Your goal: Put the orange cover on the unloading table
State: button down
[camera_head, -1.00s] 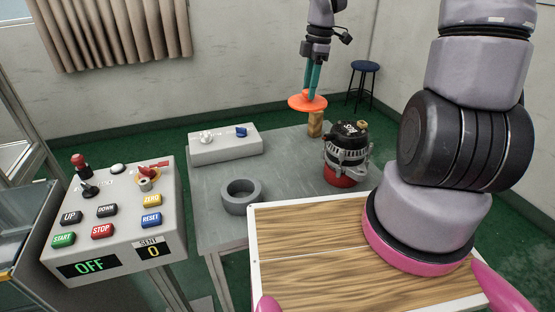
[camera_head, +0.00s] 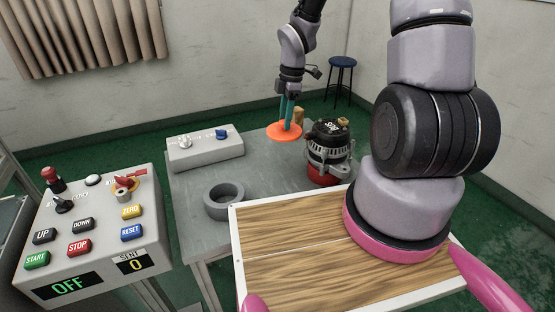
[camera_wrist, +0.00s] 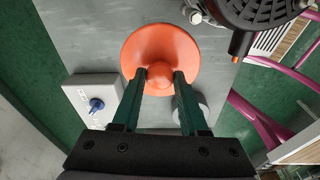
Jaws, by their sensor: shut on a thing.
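The orange cover (camera_head: 284,132) is a round disc with a raised middle knob. My gripper (camera_head: 287,112) is shut on that knob and holds the cover above the grey table (camera_head: 190,196). In the wrist view the cover (camera_wrist: 185,52) sits between the tips of my two green fingers (camera_wrist: 160,78), its disc facing the table. I cannot tell from the pictures how high the cover is above the tabletop. Part of the table behind and under the cover is hidden.
An alternator (camera_head: 328,148) on a red base stands right of the cover. A grey ring (camera_head: 224,203) and a grey switch box (camera_head: 206,150) are on the table. A control panel (camera_head: 95,238) is at left. Bare tabletop lies between ring and alternator.

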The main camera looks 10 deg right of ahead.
notch_tip(320, 180, down, 14)
jog(key=shift+f, duration=0.1)
dwell(0.4)
jog(key=shift+c, duration=2.2)
grip_release()
jog(key=shift+f, duration=0.1)
